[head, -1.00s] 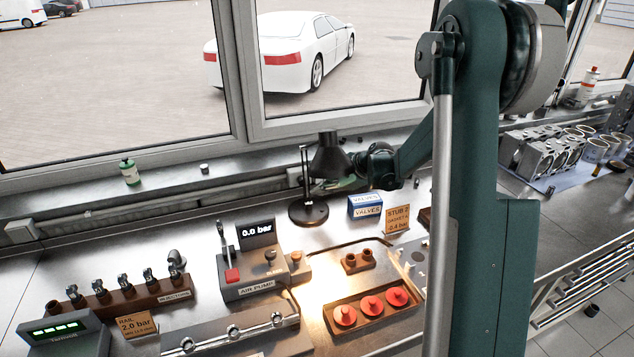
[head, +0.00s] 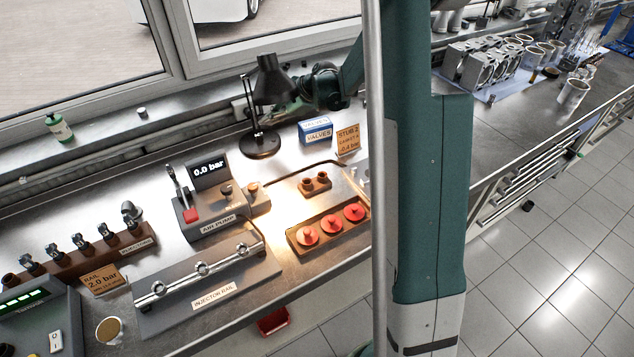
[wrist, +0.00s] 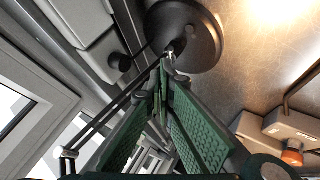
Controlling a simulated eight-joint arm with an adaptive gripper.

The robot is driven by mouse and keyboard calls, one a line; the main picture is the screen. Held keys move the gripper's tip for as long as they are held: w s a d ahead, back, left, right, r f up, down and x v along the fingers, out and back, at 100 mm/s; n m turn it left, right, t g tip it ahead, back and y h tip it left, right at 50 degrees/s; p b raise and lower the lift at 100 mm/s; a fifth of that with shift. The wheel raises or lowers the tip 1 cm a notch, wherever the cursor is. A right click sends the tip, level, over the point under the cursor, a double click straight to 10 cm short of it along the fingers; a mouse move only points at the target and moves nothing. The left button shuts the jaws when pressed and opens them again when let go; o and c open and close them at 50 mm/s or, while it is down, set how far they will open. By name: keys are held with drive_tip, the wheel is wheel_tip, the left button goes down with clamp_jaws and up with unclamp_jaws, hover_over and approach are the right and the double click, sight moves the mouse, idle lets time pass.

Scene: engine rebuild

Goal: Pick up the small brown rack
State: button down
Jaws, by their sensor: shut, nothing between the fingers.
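The small brown rack (head: 316,184), a low block with two round cups, sits upright on the metal bench, behind the brown tray (head: 304,247) of red capped parts. My gripper (wrist: 165,62) is shut and empty, its green-padded fingers meeting at the tips in the wrist view. The tips lie in front of the dark round lamp base (wrist: 186,35) there; I cannot tell if they touch it. In the head view my gripper is mostly hidden behind the black desk lamp (head: 270,80), back and left of the rack. I cannot make out the rack in the wrist view.
The air pump (head: 210,207) stands left of the rack, with the injector rail (head: 215,275) in front of it. A blue valves box (head: 316,132) and an orange sign (head: 347,140) stand behind the rack. The window sill runs along the back.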

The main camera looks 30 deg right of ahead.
idle(0.3)
drive_tip(key=c, duration=0.5)
unclamp_jaws()
drive_tip(key=s+d+m+g+h+p, duration=0.1)
drive_tip(key=s+m, duration=0.3)
drive_tip(key=s, duration=0.5)
drive_tip(key=s+d+m+g+h+p, duration=0.1)
drive_tip(key=s+m+g+h+p, duration=0.1)
drive_tip(key=s, duration=0.7)
drive_tip(key=s+d+f+m+g+h+p, duration=0.1)
drive_tip(key=s+m+g+h+p, duration=0.1)
drive_tip(key=s+m, duration=0.4)
drive_tip(key=shift+s+d+g+h+p, duration=0.15)
drive_tip(key=shift+s+g+p, duration=0.3)
drive_tip(key=shift+s, duration=0.3)
drive_tip(key=shift+s+a+g+h+p, duration=0.15)
drive_tip(key=shift+s+g+p, duration=0.1)
drive_tip(key=shift+s+p, duration=0.4)
drive_tip(key=shift+s+d+r+m+h, duration=0.1)
drive_tip(key=shift+s+d+m+h, duration=0.25)
drive_tip(key=shift+s+m, duration=0.25)
